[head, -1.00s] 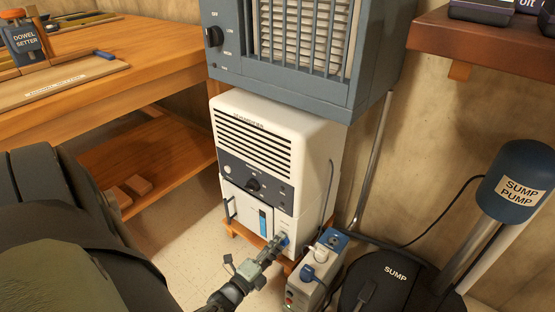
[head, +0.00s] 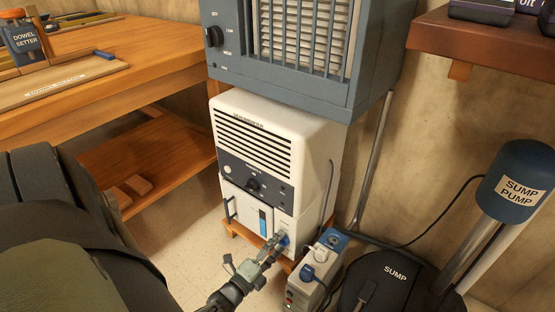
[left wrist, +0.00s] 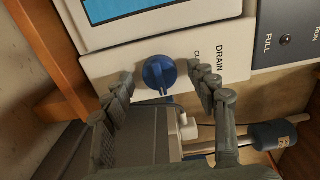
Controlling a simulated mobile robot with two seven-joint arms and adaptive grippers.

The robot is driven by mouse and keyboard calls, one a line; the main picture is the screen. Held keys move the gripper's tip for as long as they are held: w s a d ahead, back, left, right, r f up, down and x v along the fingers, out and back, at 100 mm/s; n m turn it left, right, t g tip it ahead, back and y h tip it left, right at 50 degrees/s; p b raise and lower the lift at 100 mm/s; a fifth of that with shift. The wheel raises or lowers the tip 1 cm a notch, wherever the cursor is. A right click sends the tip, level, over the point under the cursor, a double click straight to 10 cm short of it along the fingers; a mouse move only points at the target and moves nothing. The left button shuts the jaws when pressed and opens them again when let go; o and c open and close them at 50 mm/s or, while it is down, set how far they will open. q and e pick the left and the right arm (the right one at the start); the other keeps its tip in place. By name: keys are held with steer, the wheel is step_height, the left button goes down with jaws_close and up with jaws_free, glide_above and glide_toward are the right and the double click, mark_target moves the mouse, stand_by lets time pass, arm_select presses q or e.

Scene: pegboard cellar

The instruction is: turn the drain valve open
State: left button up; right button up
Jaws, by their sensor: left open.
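The drain valve is a round blue knob (left wrist: 159,73) on a white panel lettered "DRAIN" in the left wrist view. In the head view the blue knob (head: 284,239) shows low on the right of the front of the white dehumidifier (head: 262,130). My left gripper (left wrist: 160,85) is open, with one finger on each side of the knob; gaps show between the fingers and the knob. In the head view the left gripper (head: 275,246) is right at the knob and partly covers it. My right gripper is not in view.
A grey box with plugs (head: 313,270) stands on the floor close to the right of the left gripper. The sump lid (head: 385,285) and sump pump (head: 516,182) are farther right. A blue-grey heater (head: 290,50) sits above the dehumidifier. A wooden bench (head: 150,50) stands at left.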

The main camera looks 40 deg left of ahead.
arm_select(q)
steer(key=s+d, duration=0.1)
steer(key=s, duration=1.1)
steer(key=shift+d, duration=0.2)
